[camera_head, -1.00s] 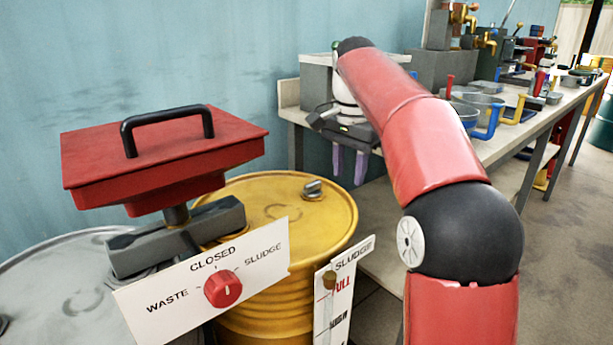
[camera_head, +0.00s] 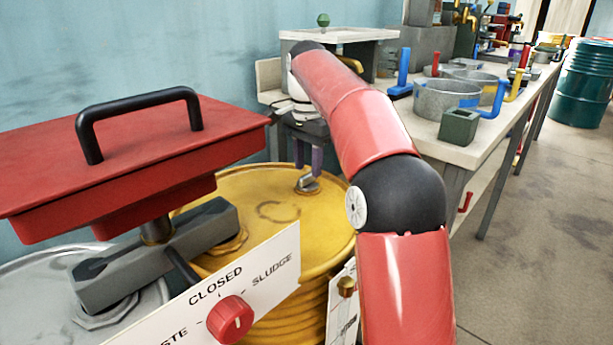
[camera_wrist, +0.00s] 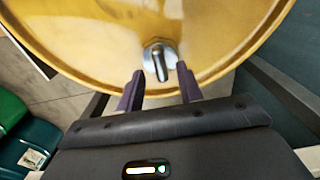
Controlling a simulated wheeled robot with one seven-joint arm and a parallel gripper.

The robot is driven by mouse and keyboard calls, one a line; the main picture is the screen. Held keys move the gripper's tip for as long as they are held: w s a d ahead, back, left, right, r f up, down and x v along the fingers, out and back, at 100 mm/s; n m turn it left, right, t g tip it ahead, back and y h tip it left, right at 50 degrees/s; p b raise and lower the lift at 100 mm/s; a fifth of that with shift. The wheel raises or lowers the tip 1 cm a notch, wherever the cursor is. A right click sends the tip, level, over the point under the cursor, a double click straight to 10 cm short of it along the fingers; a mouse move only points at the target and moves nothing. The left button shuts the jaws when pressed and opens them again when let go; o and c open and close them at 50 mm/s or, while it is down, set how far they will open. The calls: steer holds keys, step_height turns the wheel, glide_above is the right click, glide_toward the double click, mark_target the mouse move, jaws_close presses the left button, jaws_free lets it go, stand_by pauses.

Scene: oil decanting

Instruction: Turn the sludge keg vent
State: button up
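The yellow sludge keg (camera_head: 262,205) stands beside the workbench. Its vent (camera_head: 307,183), a small grey metal fitting with a raised tab, sits on the lid near the far right rim. The vent also shows in the wrist view (camera_wrist: 160,57), with its tab running roughly toward my gripper. My gripper (camera_head: 308,164) is open and empty, with its two purple fingers pointing down at the vent. In the wrist view my gripper (camera_wrist: 160,69) has one finger on each side of the vent, apart from it. I cannot tell whether the fingertips are level with it or above it.
A red funnel tray (camera_head: 130,140) with a black handle stands left on a grey block. A panel (camera_head: 265,292) with a red knob (camera_head: 230,320) is in front of the keg. The bench (camera_head: 455,153) holds pans and a grey box (camera_head: 458,127).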

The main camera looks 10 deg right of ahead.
mark_target(308, 181)
steer(key=shift+f, duration=1.2)
jaws_close()
